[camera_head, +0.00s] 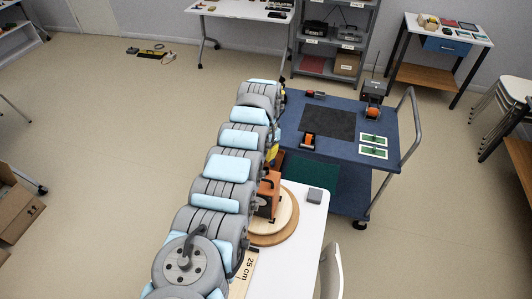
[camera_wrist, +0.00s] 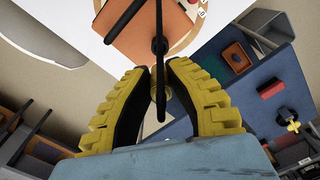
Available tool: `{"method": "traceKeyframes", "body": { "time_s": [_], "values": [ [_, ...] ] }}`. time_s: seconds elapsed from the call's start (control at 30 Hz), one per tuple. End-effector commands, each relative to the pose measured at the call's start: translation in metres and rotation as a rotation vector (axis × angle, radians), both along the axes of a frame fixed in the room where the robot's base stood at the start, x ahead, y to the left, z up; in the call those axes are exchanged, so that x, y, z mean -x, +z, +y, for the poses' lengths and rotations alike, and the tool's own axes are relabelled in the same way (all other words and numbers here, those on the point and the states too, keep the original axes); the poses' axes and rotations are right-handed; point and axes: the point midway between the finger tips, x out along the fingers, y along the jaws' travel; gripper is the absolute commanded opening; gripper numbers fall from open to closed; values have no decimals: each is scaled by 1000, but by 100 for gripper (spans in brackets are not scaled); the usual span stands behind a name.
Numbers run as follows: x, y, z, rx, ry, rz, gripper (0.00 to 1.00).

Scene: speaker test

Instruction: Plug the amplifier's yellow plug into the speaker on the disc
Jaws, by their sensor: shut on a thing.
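The speaker, an orange box (camera_head: 267,195), stands on a round wooden disc (camera_head: 288,222) on the white table, partly hidden by my arm. In the wrist view the orange box (camera_wrist: 135,38) lies just beyond the fingertips. My gripper (camera_wrist: 162,72) has yellow-ribbed fingers, shut on a small yellow piece (camera_wrist: 161,88), seemingly the yellow plug, mostly hidden between the pads. A black cable or rod runs through the grip and across the orange box. In the head view my arm mostly hides the gripper. I cannot tell which thing is the amplifier.
A blue cart (camera_head: 340,146) stands just beyond the white table (camera_head: 313,213), with a black mat, orange-and-black devices and green cards on it. A strip marked 25 cm (camera_head: 244,272) lies beside my arm.

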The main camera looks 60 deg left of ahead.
Motion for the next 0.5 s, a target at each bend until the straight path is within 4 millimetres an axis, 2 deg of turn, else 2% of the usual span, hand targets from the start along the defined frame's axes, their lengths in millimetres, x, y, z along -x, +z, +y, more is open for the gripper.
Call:
{"method": "traceKeyframes", "body": {
  "time_s": [0.5],
  "values": [
    [0,-32,0,-1,0,0,0]
  ]
}}
